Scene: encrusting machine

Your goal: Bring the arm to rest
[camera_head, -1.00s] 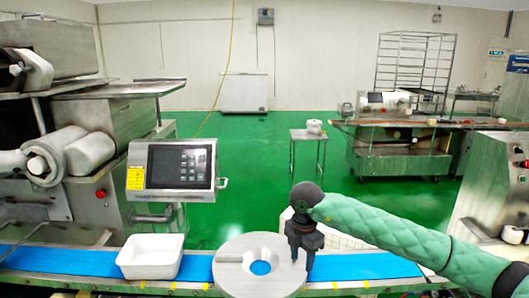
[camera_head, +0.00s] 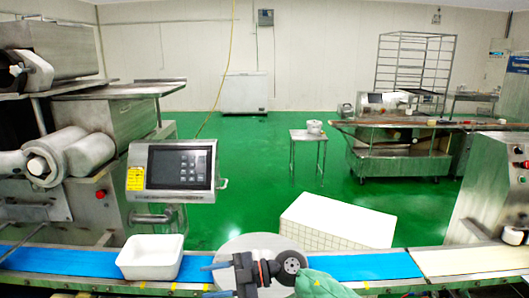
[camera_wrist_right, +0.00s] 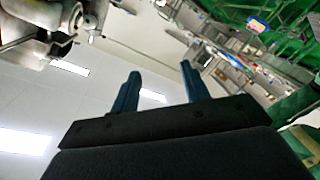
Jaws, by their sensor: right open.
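My right gripper (camera_head: 206,281) is low in the head view, in front of the round metal disc (camera_head: 235,243) on the conveyor. Its fingers point left, and my green-sleeved arm comes in from the bottom right. In the right wrist view the gripper (camera_wrist_right: 159,78) shows two blue fingers spread apart with nothing between them. That view looks up past the fingers at the ceiling lights and the tilted room. My left gripper is in neither view.
A white tub (camera_head: 151,258) stands on the blue conveyor belt (camera_head: 62,262), left of the disc. A control panel (camera_head: 179,166) stands behind it. A white box with a gridded side (camera_head: 337,220) stands behind the belt. The green floor (camera_head: 250,160) beyond is open.

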